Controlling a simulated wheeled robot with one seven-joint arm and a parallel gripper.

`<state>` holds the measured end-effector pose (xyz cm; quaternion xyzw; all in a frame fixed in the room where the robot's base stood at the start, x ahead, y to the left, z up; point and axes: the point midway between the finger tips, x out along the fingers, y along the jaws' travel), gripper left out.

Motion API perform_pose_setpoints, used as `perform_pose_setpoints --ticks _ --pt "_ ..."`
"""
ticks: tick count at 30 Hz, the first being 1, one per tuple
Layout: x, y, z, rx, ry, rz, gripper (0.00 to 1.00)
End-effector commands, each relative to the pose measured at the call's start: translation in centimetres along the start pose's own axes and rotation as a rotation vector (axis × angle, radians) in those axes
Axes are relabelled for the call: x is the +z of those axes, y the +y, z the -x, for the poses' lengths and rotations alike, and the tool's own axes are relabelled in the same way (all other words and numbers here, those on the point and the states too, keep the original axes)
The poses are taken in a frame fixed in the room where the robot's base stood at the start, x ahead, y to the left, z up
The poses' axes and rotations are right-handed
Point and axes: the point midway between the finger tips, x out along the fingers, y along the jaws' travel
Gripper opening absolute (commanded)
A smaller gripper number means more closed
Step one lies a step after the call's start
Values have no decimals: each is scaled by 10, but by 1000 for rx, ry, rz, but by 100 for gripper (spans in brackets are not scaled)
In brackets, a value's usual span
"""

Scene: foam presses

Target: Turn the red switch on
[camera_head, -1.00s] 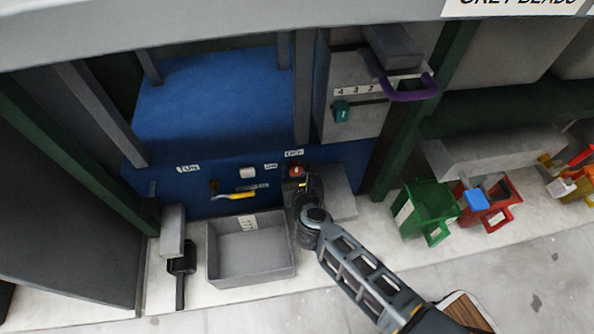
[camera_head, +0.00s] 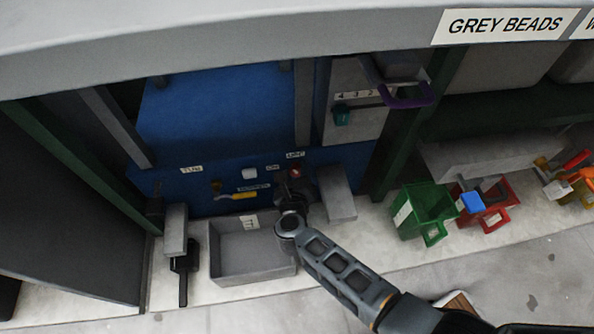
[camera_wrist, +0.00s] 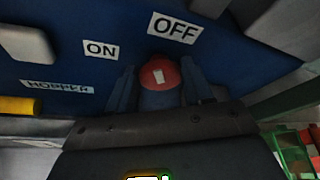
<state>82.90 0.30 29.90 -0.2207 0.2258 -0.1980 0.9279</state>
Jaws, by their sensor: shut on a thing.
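The red switch (camera_wrist: 160,72) is a round knob with a white mark on a blue panel. The mark stands nearly upright in the wrist view. An ON label (camera_wrist: 101,49) is at its upper left and an OFF label (camera_wrist: 175,29) above it. My gripper (camera_wrist: 158,84) has one finger on each side of the knob and is shut on it. In the head view the red switch (camera_head: 296,173) shows just above my gripper (camera_head: 294,181), which hides the lower part of it.
A yellow handle (camera_head: 243,195) and a white button (camera_head: 249,173) are on the panel to the left. A grey open bin (camera_head: 214,262) stands below. A grey block (camera_head: 337,195) is close on the right. Green (camera_head: 425,207) and red (camera_head: 497,215) containers stand farther right.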

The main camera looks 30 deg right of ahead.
Motion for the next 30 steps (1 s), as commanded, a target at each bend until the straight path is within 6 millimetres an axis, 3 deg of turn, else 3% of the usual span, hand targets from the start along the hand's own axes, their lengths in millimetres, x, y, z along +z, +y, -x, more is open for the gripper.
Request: perform_pose_setpoints --ticks 30 --pt "-6 10 -2 -346 0 836 20"
